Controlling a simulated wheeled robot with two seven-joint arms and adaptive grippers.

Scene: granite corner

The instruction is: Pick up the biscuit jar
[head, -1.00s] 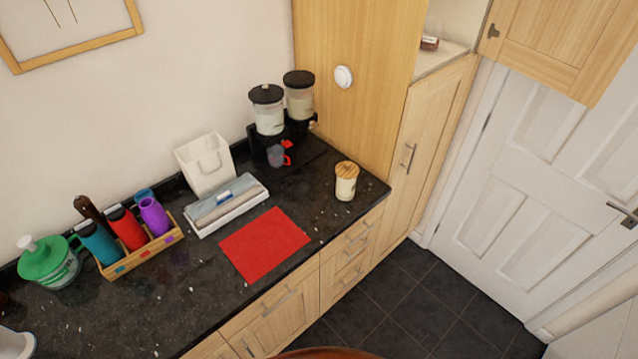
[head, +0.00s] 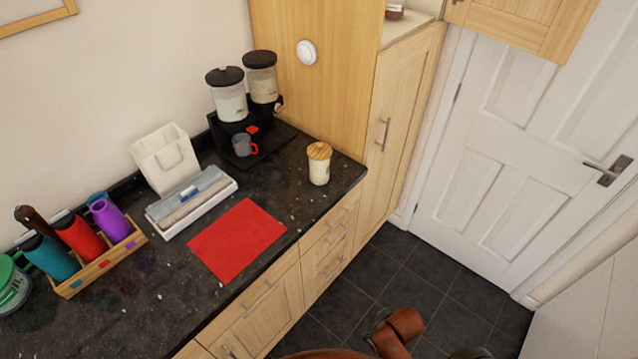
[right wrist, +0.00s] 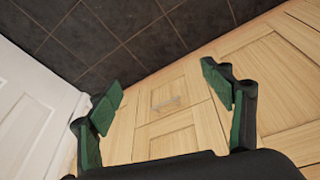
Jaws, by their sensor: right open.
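The biscuit jar (head: 319,164) is a small cream jar with a round wooden lid. It stands upright on the dark granite worktop (head: 290,190), near the right end, beside the tall wooden cupboard. My right gripper (right wrist: 168,100) is open and empty in the right wrist view, its green-padded fingers spread in front of the wooden drawers and cupboard doors. The jar is not in that view. In the head view only orange-brown parts of my arm show at the bottom, well below the jar. My left gripper is not in view.
A red mat (head: 237,240) lies left of the jar. A twin dispenser (head: 230,100) with a small cup (head: 243,145) stands behind. A white box (head: 165,158), a tray (head: 192,203) and a bottle rack (head: 98,265) stand further left. The worktop around the jar is clear.

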